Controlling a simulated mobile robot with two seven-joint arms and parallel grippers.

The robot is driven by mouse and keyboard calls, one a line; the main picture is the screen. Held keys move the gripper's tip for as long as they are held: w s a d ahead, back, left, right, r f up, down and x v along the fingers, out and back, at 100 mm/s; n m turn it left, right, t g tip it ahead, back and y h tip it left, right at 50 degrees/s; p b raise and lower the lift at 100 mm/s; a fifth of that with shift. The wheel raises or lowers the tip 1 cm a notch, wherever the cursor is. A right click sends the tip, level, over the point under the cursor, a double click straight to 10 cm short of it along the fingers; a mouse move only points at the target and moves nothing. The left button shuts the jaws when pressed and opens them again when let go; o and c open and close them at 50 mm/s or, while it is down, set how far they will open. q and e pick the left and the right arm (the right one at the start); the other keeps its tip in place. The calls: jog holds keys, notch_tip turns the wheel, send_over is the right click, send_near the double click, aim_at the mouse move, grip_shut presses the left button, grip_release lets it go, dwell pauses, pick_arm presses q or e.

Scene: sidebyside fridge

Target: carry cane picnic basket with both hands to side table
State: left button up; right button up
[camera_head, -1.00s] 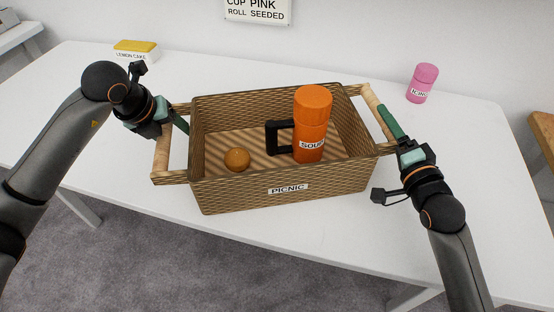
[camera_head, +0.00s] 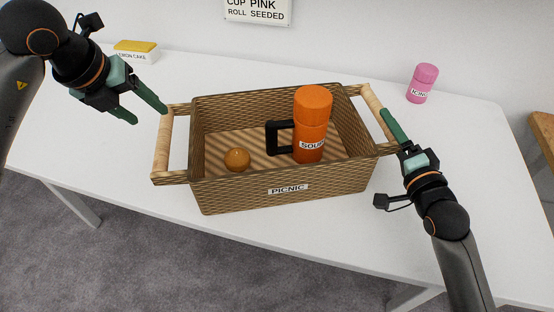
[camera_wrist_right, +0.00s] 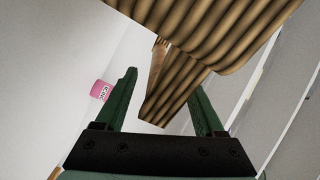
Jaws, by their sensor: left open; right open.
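The cane picnic basket (camera_head: 240,192) stands upright on the white table, with an orange soup flask (camera_head: 312,125) and a small round brown bun or roll (camera_head: 237,159) inside. Its left handle (camera_head: 163,145) is bare. My left gripper (camera_head: 150,108) is open and empty, above and to the left of that handle, apart from it. My right gripper (camera_head: 392,130) is open at the right handle (camera_head: 373,104). In the right wrist view the handle (camera_wrist_right: 157,62) and the basket's woven end (camera_wrist_right: 175,88) show between the open fingers (camera_wrist_right: 165,95). I cannot tell whether they touch.
The white table (camera_head: 110,165) has free room around the basket. A lemon cake box (camera_head: 136,52) stands at the back left and a pink icing jar (camera_head: 422,84) at the back right. A wooden surface (camera_head: 545,135) shows at the right edge. A sign hangs on the wall behind.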

jog(key=s+d, duration=0.2)
jog(key=s, duration=0.8)
jog(key=shift+s, duration=0.35)
